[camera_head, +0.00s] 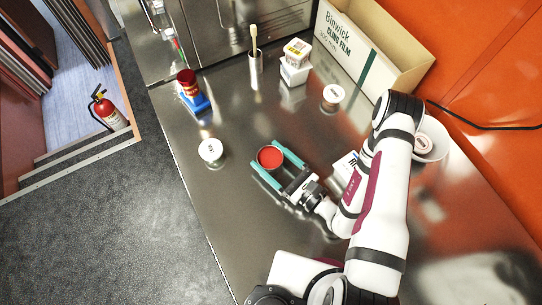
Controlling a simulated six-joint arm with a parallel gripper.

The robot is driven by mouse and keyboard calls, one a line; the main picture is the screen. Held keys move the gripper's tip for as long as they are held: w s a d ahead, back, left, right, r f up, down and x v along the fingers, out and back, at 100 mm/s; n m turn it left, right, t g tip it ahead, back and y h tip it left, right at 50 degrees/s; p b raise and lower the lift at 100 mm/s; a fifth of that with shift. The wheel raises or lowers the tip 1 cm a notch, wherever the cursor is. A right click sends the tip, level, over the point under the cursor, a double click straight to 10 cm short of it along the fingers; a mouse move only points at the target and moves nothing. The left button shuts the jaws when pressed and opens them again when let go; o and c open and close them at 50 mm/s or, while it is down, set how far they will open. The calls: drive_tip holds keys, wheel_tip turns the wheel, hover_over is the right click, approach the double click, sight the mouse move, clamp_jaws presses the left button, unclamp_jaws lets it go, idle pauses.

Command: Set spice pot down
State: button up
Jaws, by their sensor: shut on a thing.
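The spice pot (270,158), round with a red top, is between the two teal fingers of my gripper (265,154). My gripper is shut on it, one finger along each side. The pot looks upright, and its top faces the camera. The fingers and the view from above hide most of its side and its base. I cannot tell whether the base touches the steel counter (225,112) or is a little above it.
A white-lidded jar (211,150) stands left of my gripper. A red pot (187,77) on a blue block (195,100) is farther back. A metal cup (256,70), stacked white tubs (294,68) and another jar (333,93) stand behind. A cling film box (365,50) lines the wall.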

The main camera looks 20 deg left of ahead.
drive_tip(key=shift+f, duration=0.1)
drive_tip(key=o, duration=1.2)
drive_tip(key=shift+o, duration=0.2)
